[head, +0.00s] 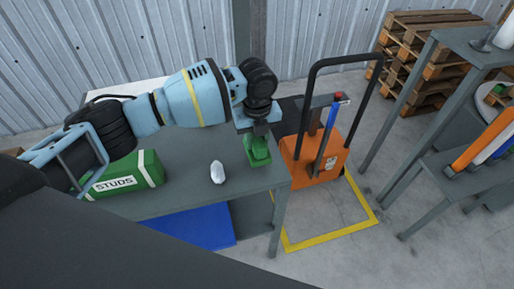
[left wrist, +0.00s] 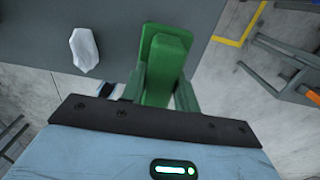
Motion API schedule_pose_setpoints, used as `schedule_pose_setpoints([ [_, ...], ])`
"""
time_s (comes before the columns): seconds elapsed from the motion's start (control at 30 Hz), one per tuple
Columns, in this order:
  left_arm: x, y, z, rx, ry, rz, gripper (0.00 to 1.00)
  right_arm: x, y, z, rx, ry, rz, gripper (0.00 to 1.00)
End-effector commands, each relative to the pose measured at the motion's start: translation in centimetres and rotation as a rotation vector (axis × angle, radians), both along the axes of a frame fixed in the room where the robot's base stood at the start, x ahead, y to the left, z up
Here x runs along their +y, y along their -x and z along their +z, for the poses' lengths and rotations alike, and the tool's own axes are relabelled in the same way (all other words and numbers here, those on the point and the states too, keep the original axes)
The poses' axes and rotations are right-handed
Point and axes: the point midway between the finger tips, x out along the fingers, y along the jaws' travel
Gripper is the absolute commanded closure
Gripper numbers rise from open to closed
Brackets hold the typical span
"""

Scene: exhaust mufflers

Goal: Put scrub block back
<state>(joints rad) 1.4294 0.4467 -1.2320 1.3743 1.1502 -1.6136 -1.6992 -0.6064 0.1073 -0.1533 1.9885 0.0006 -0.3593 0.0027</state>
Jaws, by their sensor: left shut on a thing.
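The scrub block, a green block (head: 258,158), is at the right end of the grey table (head: 200,198) in the head view. My left gripper (head: 256,140) points down and is shut on it. In the left wrist view the green block (left wrist: 166,62) sits between the green fingers of my left gripper (left wrist: 160,88), overlapping the table's edge. I cannot tell whether the block touches the tabletop. My right gripper is not in view.
A white crumpled lump (head: 217,172) lies on the table left of the block. A green box marked STUDS (head: 128,175) stands further left. An orange pallet jack (head: 313,155) stands right of the table, with grey shelving (head: 450,165) beyond. A blue surface (head: 200,228) is below the table.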

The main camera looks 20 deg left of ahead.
Motion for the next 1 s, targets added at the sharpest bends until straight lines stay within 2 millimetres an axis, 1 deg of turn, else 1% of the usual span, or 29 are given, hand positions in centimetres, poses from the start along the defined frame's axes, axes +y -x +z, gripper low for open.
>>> schedule_pose_setpoints([
  [0.03,0.0,0.1,-1.1,0.005,-0.002,0.0,0.88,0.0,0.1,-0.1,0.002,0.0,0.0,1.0],
  [0.1,0.1,0.1,-2.2,0.004,-0.003,0.001,0.88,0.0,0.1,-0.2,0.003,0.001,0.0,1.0],
  [0.23,0.0,0.1,-3.7,0.004,-0.002,0.001,0.88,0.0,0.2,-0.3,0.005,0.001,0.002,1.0],
  [0.3,0.0,0.1,-4.1,0.003,-0.002,0.0,0.88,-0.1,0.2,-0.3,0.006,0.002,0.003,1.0],
  [0.57,0.0,0.0,-4.1,0.001,-0.002,0.0,0.88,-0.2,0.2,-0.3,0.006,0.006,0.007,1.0],
  [0.7,0.0,0.1,-4.5,0.003,-0.001,0.0,0.88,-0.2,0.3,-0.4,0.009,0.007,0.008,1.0],
  [0.73,0.0,0.1,-4.5,0.002,-0.001,0.0,0.68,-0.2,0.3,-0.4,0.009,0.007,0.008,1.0],
  [0.8,0.0,0.1,-4.4,0.002,-0.001,0.0,0.59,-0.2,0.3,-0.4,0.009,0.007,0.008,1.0],
  [0.9,0.0,0.1,-4.4,0.002,-0.001,0.0,0.48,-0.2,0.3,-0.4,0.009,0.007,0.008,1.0],
  [1.0,0.0,0.1,-4.4,0.002,-0.001,0.0,0.48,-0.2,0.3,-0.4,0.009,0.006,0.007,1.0],
])
